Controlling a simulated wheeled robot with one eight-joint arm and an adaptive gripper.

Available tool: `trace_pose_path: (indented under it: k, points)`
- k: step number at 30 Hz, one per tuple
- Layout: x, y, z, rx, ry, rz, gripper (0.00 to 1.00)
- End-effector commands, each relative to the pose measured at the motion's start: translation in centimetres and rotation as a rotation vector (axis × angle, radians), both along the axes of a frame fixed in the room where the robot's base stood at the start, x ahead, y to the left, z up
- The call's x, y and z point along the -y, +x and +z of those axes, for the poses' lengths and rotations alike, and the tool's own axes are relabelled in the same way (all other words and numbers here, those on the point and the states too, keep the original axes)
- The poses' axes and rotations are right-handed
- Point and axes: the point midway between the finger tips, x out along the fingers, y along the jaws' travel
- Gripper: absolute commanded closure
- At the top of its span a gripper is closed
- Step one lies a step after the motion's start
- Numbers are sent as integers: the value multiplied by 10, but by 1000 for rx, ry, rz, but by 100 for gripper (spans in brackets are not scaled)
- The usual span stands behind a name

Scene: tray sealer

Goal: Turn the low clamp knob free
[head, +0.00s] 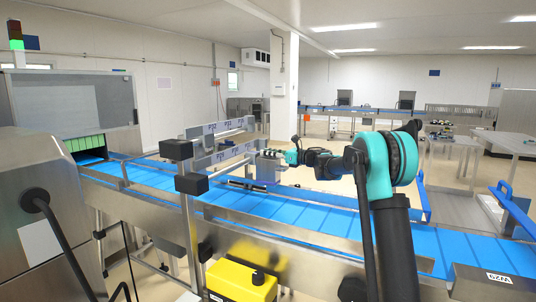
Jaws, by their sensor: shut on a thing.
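My gripper (268,153) is small in the head view, at the right end of the lower guide rail (228,154) above the conveyor. Its jaws are shut on a small part there, which I take to be the low clamp knob; the fingers mostly hide it. I cannot see how far the knob is turned. Two black blocks, an upper one (176,149) and a lower one (191,184), sit on the post at the rails' near left.
The blue conveyor belt (310,214) runs beneath my arm between metal side rails. A steel machine housing (35,220) stands at the left front. A yellow box (240,282) with a black knob sits below the near conveyor edge. Blue handles (512,207) stand at the right.

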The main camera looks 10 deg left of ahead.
Motion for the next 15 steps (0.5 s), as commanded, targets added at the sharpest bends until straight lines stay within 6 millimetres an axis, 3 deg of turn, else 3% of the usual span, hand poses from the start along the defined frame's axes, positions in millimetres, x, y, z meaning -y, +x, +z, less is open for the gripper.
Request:
trace_pose_path:
  k: [4, 5, 9, 15]
  points:
    - [0, 0, 0, 0, 0, 0, 100]
    - [0, 0, 0, 0, 0, 0, 79]
    - [0, 0, 0, 0, 0, -1, 62]
    - [0, 0, 0, 0, 0, -1, 62]
